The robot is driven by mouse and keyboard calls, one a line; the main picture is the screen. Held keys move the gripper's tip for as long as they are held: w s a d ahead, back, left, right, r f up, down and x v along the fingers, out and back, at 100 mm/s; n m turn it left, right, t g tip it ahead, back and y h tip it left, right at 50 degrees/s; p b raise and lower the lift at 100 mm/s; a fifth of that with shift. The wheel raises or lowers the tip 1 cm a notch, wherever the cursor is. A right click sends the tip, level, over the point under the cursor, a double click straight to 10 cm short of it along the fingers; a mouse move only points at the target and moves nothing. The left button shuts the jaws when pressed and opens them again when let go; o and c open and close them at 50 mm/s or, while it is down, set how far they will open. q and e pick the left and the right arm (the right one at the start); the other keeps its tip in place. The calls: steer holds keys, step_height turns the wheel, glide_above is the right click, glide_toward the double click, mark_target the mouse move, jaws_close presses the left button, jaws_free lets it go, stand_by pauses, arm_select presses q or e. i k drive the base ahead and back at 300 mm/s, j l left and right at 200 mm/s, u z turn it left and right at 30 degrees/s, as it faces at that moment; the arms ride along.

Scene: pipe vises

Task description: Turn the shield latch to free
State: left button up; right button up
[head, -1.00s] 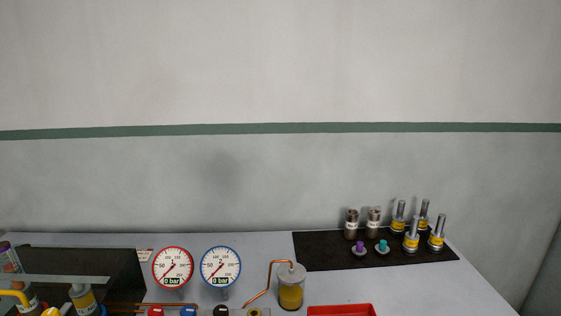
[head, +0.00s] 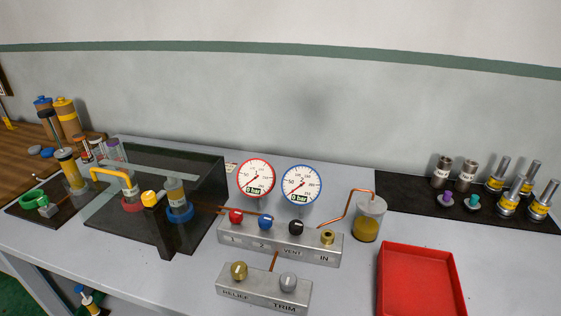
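A dark see-through shield (head: 205,165) stands on the bench at the left in the head view. A bent yellow handle (head: 112,172) is on its front side. A small yellow knob (head: 149,198) sits at the shield's front, just right of the handle; it looks like the latch, but its setting cannot be told. Behind the shield's front are a cylinder in a blue ring (head: 180,211) and a red ring (head: 132,205). Neither of my grippers is in view.
A valve block (head: 280,240) with red, blue, black and brass knobs stands right of the shield, below two gauges (head: 256,178) reading 0 bar. A smaller block (head: 262,290) is in front. A red tray (head: 420,280) and a black mat (head: 400,192) with fittings lie right.

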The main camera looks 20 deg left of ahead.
mark_target(149, 198)
steer(key=u, duration=1.4)
steer(key=l, duration=0.1)
steer(key=k, duration=0.05)
